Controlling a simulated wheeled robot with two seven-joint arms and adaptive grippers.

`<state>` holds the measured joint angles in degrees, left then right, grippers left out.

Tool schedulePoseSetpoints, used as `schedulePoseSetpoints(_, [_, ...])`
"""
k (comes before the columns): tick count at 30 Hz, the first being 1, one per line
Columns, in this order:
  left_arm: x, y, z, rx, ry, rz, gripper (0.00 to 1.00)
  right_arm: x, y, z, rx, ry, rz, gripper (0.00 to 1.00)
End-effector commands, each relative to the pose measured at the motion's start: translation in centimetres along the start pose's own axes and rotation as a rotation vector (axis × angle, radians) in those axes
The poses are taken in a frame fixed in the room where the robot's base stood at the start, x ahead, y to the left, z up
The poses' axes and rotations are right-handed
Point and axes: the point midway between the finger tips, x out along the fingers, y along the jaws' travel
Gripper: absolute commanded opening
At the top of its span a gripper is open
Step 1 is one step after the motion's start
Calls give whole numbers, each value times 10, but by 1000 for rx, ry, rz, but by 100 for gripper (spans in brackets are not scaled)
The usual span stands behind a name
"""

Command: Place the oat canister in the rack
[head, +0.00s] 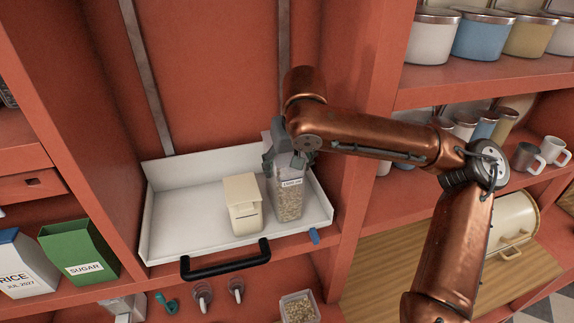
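The oat canister (290,203) is a clear, tall container with oat-like flakes in its lower part and a small white label too small to read surely. It stands about upright at the right end of the white rack tray (185,215), beside a cream canister. My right gripper (285,164) comes down from above, with its fingers around the canister's top, and looks shut on it. Whether the canister's base touches the tray floor I cannot tell. My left gripper is not in view.
A cream canister (243,204) stands mid-tray, and the tray's left part is empty. A black handle (226,260) is at its front. A green sugar box (78,252) and white rice box (24,265) stand left. Pots (433,37) and mugs (553,149) fill shelves at right.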

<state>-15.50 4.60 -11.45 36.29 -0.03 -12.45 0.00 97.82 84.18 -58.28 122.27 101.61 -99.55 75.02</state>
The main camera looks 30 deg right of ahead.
Motion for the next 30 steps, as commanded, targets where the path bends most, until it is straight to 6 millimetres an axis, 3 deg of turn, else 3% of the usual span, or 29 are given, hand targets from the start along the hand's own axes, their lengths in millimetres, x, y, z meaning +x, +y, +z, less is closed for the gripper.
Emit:
schedulePoseSetpoints(6, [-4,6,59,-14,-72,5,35,2,-2,-2,-1,-2,0,71])
schedulePoseSetpoints(8, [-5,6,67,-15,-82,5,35,2,-1,-3,-1,-2,0,71])
schedulePoseSetpoints(11, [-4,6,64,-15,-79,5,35,0,-2,-3,0,0,-1,71])
schedulePoseSetpoints(14, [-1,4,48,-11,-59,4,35,-7,-2,-3,1,2,-2,71])
schedulePoseSetpoints(19, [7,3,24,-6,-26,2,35,-35,-2,-3,1,4,-3,71])
schedulePoseSetpoints(30, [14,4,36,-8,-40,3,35,-106,-2,-4,1,4,0,71])
